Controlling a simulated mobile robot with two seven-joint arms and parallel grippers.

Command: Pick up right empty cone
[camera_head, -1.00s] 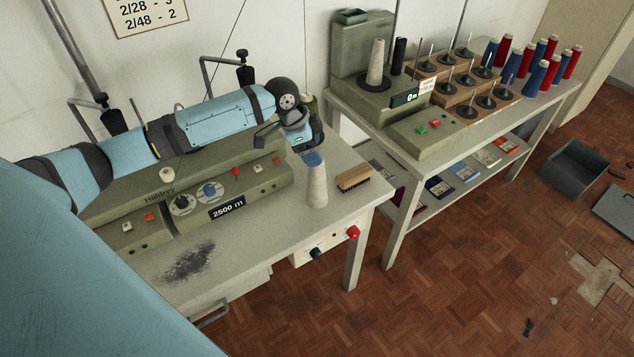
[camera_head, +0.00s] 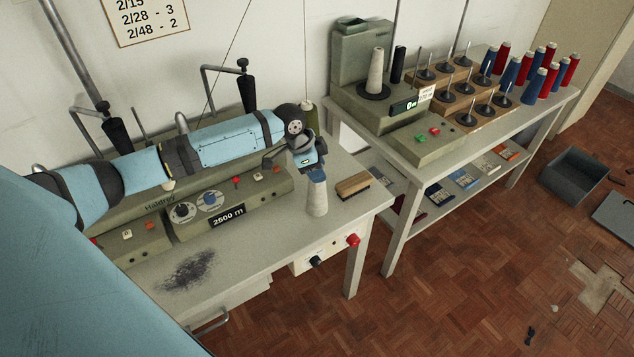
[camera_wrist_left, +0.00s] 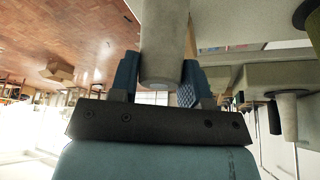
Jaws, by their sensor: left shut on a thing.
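The right empty cone (camera_head: 317,200) is pale grey and bare, and looks upright on the front right part of the near table. My left gripper (camera_head: 316,175) comes down over its top from above and is shut on it. In the left wrist view the cone (camera_wrist_left: 164,45) sits between the two blue fingers, one on each side of its narrow end. The cone's top is partly hidden by the fingers in the head view. I see no gap under its base. My right gripper is not in view.
A wooden brush (camera_head: 353,186) lies just right of the cone. The winding machine (camera_head: 150,235) with knobs stands to the left. A second table (camera_head: 465,135) behind holds another pale cone (camera_head: 376,72), spindle blocks and several red and blue cones.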

